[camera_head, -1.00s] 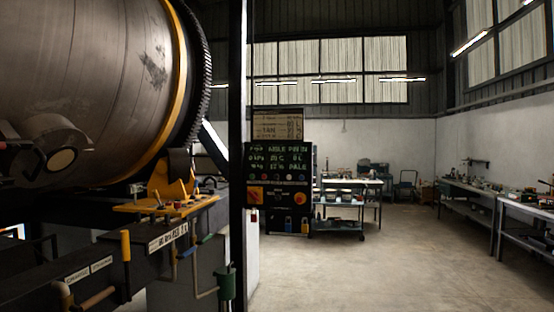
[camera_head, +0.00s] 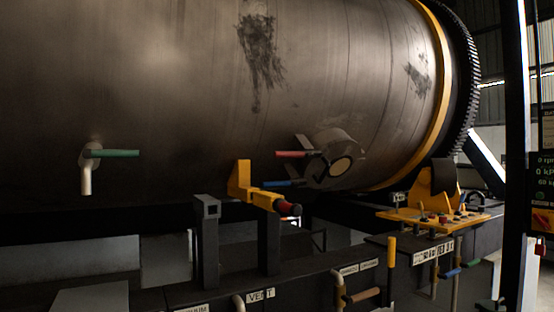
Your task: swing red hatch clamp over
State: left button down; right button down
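A large dark metal drum (camera_head: 200,60) fills the upper part of the view. A round hatch (camera_head: 341,165) with a pale face sticks out of its lower right side. A red handle (camera_head: 295,153) points left from the hatch's upper left, and a blue handle (camera_head: 284,183) points left below it. Both look roughly level. A yellow arm (camera_head: 264,198) with a dark red tip (camera_head: 288,208) stands in front, lower left of the hatch. Neither of my grippers is in view.
A green-handled valve (camera_head: 113,153) is on the drum at left. Dark posts (camera_head: 207,240) and a labelled rail (camera_head: 262,294) run below the drum. A yellow plate (camera_head: 435,217) with small controls is at right. A tall dark post (camera_head: 516,150) stands near the right edge.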

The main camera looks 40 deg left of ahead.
aim_at(309, 155)
jog(key=u, duration=1.1)
